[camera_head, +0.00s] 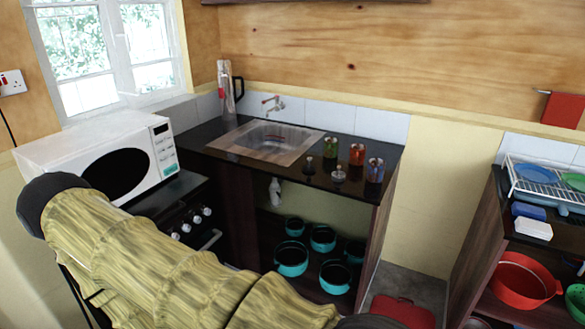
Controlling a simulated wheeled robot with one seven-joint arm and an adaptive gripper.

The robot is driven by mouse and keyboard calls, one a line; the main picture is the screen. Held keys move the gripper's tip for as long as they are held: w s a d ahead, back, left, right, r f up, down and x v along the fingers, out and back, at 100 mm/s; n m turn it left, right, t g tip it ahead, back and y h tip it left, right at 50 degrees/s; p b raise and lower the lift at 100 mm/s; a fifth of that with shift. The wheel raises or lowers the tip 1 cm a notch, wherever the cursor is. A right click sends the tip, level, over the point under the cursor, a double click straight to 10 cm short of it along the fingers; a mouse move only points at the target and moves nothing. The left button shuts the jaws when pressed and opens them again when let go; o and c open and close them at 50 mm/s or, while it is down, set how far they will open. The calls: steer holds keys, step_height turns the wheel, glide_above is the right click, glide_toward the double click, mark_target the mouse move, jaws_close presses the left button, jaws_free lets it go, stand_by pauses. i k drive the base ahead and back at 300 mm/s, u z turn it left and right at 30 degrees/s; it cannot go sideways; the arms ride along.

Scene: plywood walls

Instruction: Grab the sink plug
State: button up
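Two small dark, silvery pieces with upright knobs, one on the left (309,166) and one on the right (339,175), stand on the black counter (228,147) near its front edge. Either may be the sink plug, but they are too small to tell. The steel sink (267,143) is set into the counter to their left, and no plug can be made out in its basin. My arm, in a yellowish sleeve, crosses the lower left foreground. My gripper is not in view, so its state and anything in it are hidden.
Green (330,148), red (357,154) and blue (375,170) containers stand close to the small pieces. A tap (273,104) is behind the sink. A white microwave (110,155) stands at left. Several teal pots (291,257) are below the counter. A shelf unit is at right.

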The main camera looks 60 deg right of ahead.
mark_target(309, 168)
steer(key=z, duration=0.35)
steer(key=i, duration=1.25)
steer(key=z, duration=1.2)
steer(key=i, duration=0.9)
steer(key=z, duration=1.1)
